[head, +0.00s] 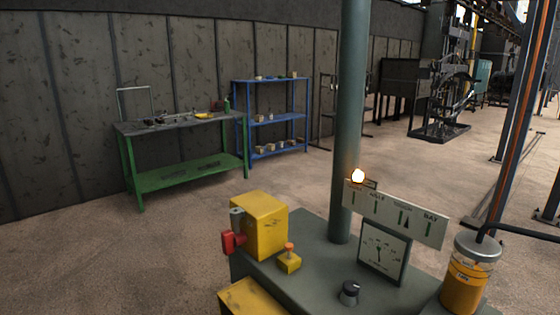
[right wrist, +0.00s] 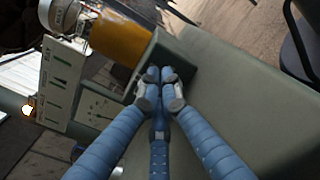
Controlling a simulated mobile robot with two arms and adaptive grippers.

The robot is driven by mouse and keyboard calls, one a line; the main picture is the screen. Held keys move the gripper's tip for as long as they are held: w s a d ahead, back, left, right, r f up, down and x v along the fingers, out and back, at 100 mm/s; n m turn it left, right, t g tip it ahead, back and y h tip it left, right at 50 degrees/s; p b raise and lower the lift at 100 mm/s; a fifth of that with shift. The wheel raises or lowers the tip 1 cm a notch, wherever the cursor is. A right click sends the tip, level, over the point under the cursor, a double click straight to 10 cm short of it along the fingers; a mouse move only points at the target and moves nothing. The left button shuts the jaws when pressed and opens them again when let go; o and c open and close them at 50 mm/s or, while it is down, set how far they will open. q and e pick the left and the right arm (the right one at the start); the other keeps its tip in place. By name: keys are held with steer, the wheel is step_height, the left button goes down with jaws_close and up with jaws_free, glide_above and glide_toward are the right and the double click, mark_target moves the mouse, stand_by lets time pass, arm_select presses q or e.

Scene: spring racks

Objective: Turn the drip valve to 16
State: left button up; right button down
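An amber oil jar (head: 466,284) with a grey metal cap (head: 475,246) stands at the right end of a grey-green console (head: 318,262). A black knob (head: 350,292) with a pale mark sits on the console top, in front of a white dial gauge (head: 384,252) with a needle. I cannot tell which part is the drip valve, nor read its setting. The amber jar (right wrist: 120,38) also shows in the right wrist view, lying sideways at the upper left. My right gripper (right wrist: 160,76) has its blue fingertips together over the console, apart from the jar, with nothing visible between them. My left gripper is not shown.
A labelled white panel (head: 396,212) with a glowing lamp (head: 357,176) stands behind the gauge, beside a green column (head: 350,120). A yellow box (head: 260,226) with a red lever and a yellow button box (head: 289,260) are at the left. A green workbench (head: 180,170) stands farther back.

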steer(key=shift+w+a, duration=0.15)
steer(key=shift+a, duration=0.15)
steer(key=shift+d+r+p, duration=0.1)
steer(key=shift+p, duration=0.35)
steer(key=shift+s+d+p+v, duration=0.1)
steer(key=shift+s+p+v, duration=0.1)
steer(key=shift+v, duration=1.3)
steer(key=shift+s+d+p+v, duration=0.1)
steer(key=shift+p+v, duration=0.1)
steer(key=shift+v, duration=1.25)
steer(key=shift+w+r, duration=0.1)
steer(key=shift+w, duration=0.05)
